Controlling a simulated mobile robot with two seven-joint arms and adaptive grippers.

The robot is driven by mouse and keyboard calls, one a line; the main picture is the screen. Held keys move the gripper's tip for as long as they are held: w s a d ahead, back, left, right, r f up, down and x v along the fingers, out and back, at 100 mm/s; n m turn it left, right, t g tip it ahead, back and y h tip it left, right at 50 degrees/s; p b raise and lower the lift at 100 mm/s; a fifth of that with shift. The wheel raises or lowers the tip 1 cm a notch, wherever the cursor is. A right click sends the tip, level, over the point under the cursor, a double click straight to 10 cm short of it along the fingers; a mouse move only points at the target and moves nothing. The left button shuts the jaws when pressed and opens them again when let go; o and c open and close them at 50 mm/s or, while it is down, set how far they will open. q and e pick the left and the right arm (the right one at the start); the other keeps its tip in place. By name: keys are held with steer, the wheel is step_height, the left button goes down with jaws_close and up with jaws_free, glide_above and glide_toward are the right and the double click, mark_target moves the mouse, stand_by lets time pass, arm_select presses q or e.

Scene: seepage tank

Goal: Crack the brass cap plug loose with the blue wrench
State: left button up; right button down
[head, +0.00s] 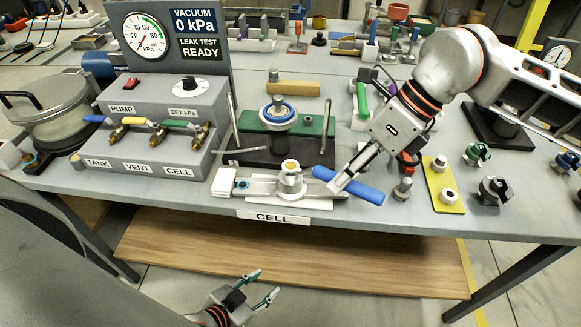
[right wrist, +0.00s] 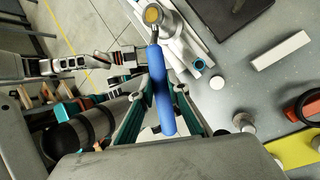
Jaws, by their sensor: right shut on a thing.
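The brass cap plug (head: 291,165) sits on top of a round metal fitting on the cell. It also shows in the right wrist view (right wrist: 152,15). The blue wrench (head: 367,193) lies level to the right of the fitting, its handle also clear in the right wrist view (right wrist: 164,105). My right gripper (head: 343,184) is shut on the handle. The wrench's metal head reaches the cap, but whether its jaw is seated around the plug cannot be told. My left gripper (head: 265,284) is open and empty, low in front of the bench.
The cell's clamp base (head: 243,187) lies at the bench's front edge behind the CELL label. A green-topped stand (head: 310,126) is close behind. A yellow plate (head: 444,185) and several dark knobs stand to the right. Valves and the gauge panel are at left.

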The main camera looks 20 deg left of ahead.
arm_select(q)
steer(key=shift+w+r+p, duration=0.25)
steer(key=shift+r+p, duration=0.15)
steer(key=shift+r, duration=0.2)
steer(key=shift+w+r+p, duration=0.2)
steer(key=shift+r+p, duration=0.15)
steer(key=shift+r, duration=0.2)
arm_select(e)
steer(key=shift+r, duration=1.25)
stand_by(0.7)
stand_by(0.3)
steer(key=shift+r+p, duration=0.95)
steer(key=shift+r, duration=1.05)
arm_select(q)
steer(key=r, duration=0.2)
steer(key=shift+w+r+t, duration=0.3)
steer(key=shift+w, duration=0.05)
